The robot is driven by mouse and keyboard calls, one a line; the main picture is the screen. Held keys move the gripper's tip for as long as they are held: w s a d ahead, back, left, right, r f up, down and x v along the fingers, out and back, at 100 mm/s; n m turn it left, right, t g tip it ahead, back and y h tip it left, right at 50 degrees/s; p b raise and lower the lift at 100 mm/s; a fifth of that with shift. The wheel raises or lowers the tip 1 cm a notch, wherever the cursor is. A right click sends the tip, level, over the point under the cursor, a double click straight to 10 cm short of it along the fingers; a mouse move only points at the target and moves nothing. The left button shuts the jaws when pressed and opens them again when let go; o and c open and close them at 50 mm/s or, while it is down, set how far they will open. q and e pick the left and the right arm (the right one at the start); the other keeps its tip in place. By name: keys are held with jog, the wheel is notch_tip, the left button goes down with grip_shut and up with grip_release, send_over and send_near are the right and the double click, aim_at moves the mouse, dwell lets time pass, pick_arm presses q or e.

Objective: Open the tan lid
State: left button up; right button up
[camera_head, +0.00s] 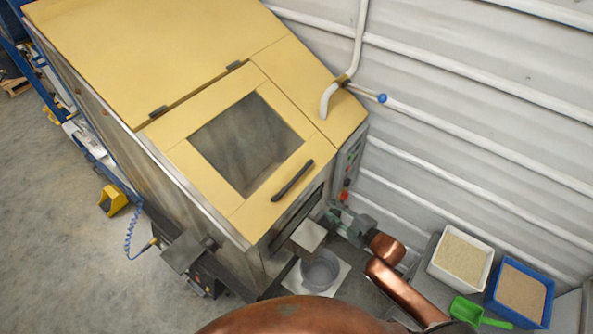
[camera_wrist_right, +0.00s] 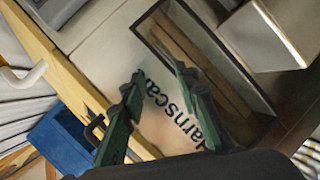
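The tan lid (camera_head: 176,146), with a dark window in its middle, lies shut on the sloping front of the hopper in the head view. Two dark hinges join it to the tan top panel. Its black bar handle (camera_head: 293,180) is near the lower right edge. My right gripper (camera_head: 336,215) is to the lower right of the handle, beside the hopper front and apart from the lid. In the right wrist view its green fingers (camera_wrist_right: 157,84) are spread with nothing between them, in front of a pale panel with dark lettering. My left gripper is not in view.
A control panel (camera_head: 349,163) is on the hopper's right side. A grey bucket (camera_head: 321,270) stands below the front. A white tray (camera_head: 435,270), a blue tray (camera_head: 547,313) and a green scoop (camera_head: 468,311) are at the lower right. A white pipe (camera_head: 358,40) hangs by the corrugated wall.

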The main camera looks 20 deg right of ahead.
aim_at(296, 176)
jog(key=a+r+n+y+p, duration=0.1)
jog(key=a+r+n+y, duration=0.25)
jog(key=r, duration=0.45)
jog(key=a+r+n+y+p, duration=0.1)
jog(key=a+r+n+y, duration=0.1)
jog(key=a+r+n, duration=0.45)
jog(key=shift+m+t, duration=0.4)
jog(key=shift+m, duration=0.4)
jog(key=w, duration=0.1)
jog(key=w+a+r+p, duration=0.1)
jog(key=w, duration=0.1)
jog(key=w+r+p, duration=0.1)
jog(key=shift+w+a, duration=0.25)
jog(key=shift+w, duration=0.1)
jog(key=shift+w+a+f, duration=0.2)
jog(key=shift+w+a, duration=0.1)
jog(key=shift+w, duration=0.1)
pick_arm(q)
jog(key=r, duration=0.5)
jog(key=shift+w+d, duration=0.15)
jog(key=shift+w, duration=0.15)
pick_arm(e)
jog(key=shift+c, duration=0.6)
grip_shut()
